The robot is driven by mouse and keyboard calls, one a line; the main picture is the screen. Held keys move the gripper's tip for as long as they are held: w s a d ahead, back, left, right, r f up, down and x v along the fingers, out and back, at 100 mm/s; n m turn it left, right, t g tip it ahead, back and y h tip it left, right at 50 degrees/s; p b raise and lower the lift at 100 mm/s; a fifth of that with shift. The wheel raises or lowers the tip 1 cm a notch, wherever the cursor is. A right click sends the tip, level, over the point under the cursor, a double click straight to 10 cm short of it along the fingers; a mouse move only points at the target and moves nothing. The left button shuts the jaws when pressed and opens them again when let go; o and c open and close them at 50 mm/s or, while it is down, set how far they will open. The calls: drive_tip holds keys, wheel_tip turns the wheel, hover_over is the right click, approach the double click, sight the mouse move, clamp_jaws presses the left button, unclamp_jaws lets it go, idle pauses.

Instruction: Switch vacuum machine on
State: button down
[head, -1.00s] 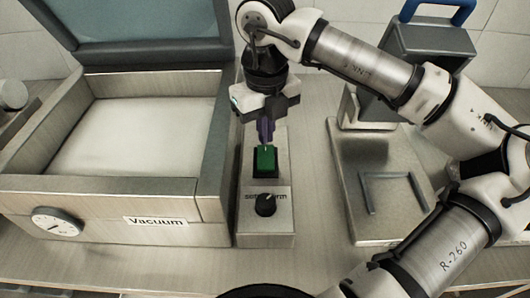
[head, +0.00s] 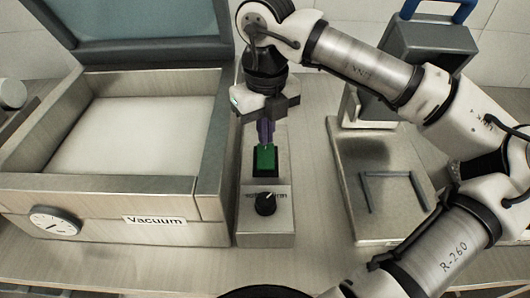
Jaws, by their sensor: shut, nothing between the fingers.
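The vacuum machine (head: 110,212) stands at the left with its lid (head: 140,28) raised; its label reads "Vacuum" and a round gauge (head: 54,222) sits on its front. To its right is a narrow control box (head: 265,225) with a green rocker switch (head: 265,158) in a black frame and a black knob (head: 265,204) below it. My gripper (head: 265,143) points down, shut and empty, with its purple fingertips at the upper end of the green switch. Whether the tips touch it, I cannot tell.
A metal device with a flat plate (head: 365,222) and a blue handle (head: 455,10) stands at the right, partly behind my arm. Counter is bare between it and the control box, and along the front edge.

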sight(266, 147)
drive_tip(key=shift+f+b, duration=0.6)
drive_tip(key=shift+f, duration=0.1)
drive_tip(key=shift+r, duration=0.2)
drive_tip(key=shift+r+p, duration=2.05)
drive_tip(key=shift+r, duration=1.35)
drive_tip(key=shift+f, duration=0.1)
